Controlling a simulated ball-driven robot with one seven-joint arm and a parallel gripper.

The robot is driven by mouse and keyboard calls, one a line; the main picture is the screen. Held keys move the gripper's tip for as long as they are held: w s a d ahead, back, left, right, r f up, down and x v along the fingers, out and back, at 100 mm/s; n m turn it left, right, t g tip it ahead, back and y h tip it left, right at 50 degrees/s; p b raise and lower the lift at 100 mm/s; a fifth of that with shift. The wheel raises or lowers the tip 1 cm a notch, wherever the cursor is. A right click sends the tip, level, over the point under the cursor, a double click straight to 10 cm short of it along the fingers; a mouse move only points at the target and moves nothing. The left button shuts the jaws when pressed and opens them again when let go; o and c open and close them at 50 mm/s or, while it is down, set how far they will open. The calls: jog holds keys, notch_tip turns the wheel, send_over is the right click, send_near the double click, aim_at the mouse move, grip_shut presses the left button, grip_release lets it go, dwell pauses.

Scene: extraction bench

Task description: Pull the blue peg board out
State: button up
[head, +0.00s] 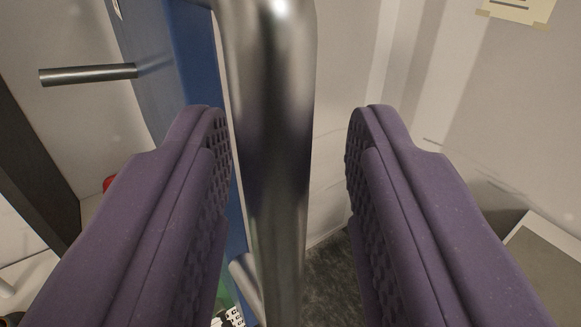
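The blue peg board (198,62) stands upright at the left of centre, seen nearly edge-on. A metal peg (88,74) sticks out from its left face. A thick shiny vertical metal bar (270,110), which looks like the board's pull handle, stands in front of it. My gripper (288,125) is open, with one purple finger on each side of the bar. A gap shows between the bar and the right finger. The left finger is closer to the bar; I cannot tell whether it touches. The lower part of the board is hidden behind the left finger.
A pale wall (480,110) with a taped paper (518,10) is at the right. A grey-topped box or surface (545,262) is at the lower right. Dark floor (335,285) shows between the fingers. A dark post (35,165) and a small red object (108,183) are at the left.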

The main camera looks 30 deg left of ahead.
jog(key=v, duration=0.8)
jog(key=shift+w+d, duration=0.1)
jog(key=w+d+m+t+h+b, duration=0.2)
jog(key=w+d+m+h+b, duration=0.1)
jog(key=w+d+h+b, duration=0.25)
jog(key=s+d+r+m+g+h+b, duration=0.1)
jog(key=s+d+m+h+b, duration=0.2)
jog(key=s+d+b, duration=0.6)
jog(key=h+b, duration=0.1)
jog(key=b, duration=0.7)
jog(key=shift+d+r+m+g, duration=0.25)
jog(key=shift+r+m+g, duration=0.05)
jog(key=shift+r+m, duration=0.1)
jog(key=shift+h, duration=0.25)
